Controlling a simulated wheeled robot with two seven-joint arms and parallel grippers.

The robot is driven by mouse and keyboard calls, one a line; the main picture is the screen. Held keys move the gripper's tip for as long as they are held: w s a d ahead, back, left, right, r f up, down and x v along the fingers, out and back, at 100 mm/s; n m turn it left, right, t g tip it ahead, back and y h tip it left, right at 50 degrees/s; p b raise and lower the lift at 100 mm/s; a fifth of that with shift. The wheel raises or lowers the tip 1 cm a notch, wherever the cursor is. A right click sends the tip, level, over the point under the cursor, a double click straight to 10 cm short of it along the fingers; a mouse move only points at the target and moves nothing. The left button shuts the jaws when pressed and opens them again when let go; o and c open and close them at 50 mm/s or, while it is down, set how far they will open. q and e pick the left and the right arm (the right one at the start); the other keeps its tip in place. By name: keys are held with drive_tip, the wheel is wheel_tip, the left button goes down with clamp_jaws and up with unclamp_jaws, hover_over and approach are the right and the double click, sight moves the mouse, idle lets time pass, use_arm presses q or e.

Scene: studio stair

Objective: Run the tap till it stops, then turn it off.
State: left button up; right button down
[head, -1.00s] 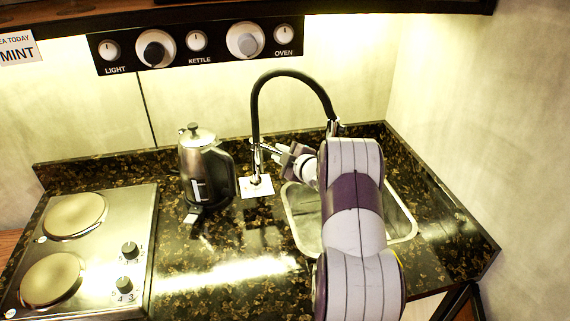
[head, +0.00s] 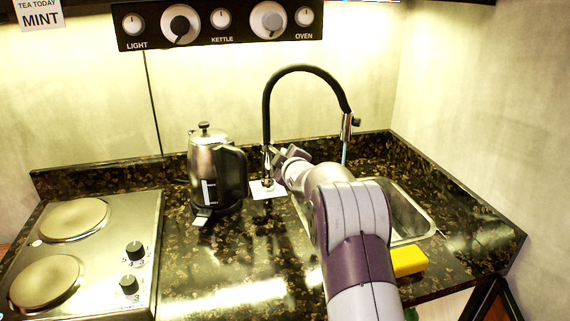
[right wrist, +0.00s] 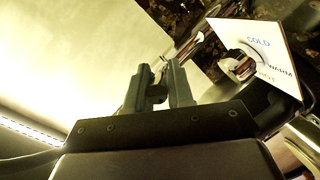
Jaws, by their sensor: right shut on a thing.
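The tap (head: 300,69) has a black arched hose and a chrome base behind the sink. Its spout (head: 347,126) points down over the sink, and a thin bluish stream of water (head: 345,152) falls from it. My right gripper (head: 277,157) is at the tap's base, left of the spout. In the right wrist view its fingers (right wrist: 161,86) are shut on a small dark piece that looks like the tap's lever; the fingers partly hide it. A white card (right wrist: 262,52) marked COLD, WARM and HOT lies around the tap's base. My left gripper is out of view.
A steel kettle (head: 213,165) stands close left of the tap. A two-plate hob (head: 100,235) is at the left. My right arm covers part of the sink (head: 412,205). A yellow sponge (head: 409,261) lies at the sink's front. A knob panel (head: 220,41) hangs above.

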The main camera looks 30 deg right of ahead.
drive_tip(key=c, duration=1.1)
unclamp_jaws()
drive_tip(key=b+v, duration=0.1)
drive_tip(key=v, duration=1.1)
drive_tip(key=shift+s+a, duration=0.1)
drive_tip(key=shift+s, duration=0.25)
